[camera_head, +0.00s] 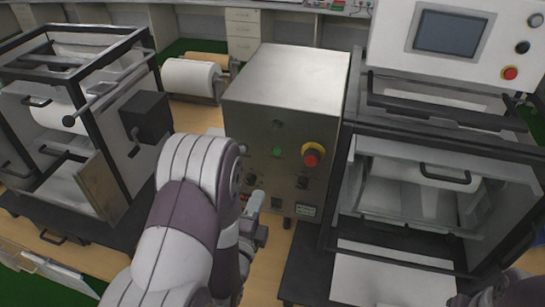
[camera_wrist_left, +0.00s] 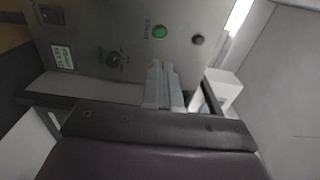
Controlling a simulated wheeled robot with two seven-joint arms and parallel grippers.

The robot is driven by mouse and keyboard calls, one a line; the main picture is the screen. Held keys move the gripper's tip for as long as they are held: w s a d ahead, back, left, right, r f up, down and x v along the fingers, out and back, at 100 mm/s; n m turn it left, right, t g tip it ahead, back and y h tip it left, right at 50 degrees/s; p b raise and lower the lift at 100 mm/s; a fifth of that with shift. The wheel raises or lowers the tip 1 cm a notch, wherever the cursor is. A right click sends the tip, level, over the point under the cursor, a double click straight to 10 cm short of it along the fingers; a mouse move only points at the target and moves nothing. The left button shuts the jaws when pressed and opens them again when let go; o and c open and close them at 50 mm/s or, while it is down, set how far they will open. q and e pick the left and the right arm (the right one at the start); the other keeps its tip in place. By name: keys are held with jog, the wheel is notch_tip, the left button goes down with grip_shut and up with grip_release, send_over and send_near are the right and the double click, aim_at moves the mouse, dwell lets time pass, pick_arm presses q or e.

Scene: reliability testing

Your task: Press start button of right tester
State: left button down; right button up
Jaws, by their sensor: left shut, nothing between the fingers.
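A metal control box (camera_head: 290,95) stands in the middle of the head view. Its front has a green button (camera_head: 278,151) and a red stop knob on a yellow collar (camera_head: 312,155). The right tester (camera_head: 440,150) stands just right of the box. My left gripper (camera_head: 257,199) is low in front of the box's face, below and left of the green button. In the left wrist view, its closed, empty fingers (camera_wrist_left: 160,76) point toward the panel, with the green button (camera_wrist_left: 159,32) beyond their tips, apart from them. My right gripper is not visible.
A screen panel (camera_head: 447,33) with black and red buttons tops the right tester. A black-framed tester (camera_head: 75,120) stands at left. White rolls (camera_head: 190,77) lie behind on the wooden table. A black knob (camera_wrist_left: 112,59) sits near my fingers in the wrist view.

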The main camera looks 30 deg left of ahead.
pick_arm(q)
jog(key=shift+w, duration=0.15)
jog(key=p, duration=0.5)
send_near(276, 152)
jog(key=x, duration=0.6)
jog(key=shift+w, duration=0.3)
jog(key=shift+w+a, duration=0.1)
jog(key=shift+b, duration=0.35)
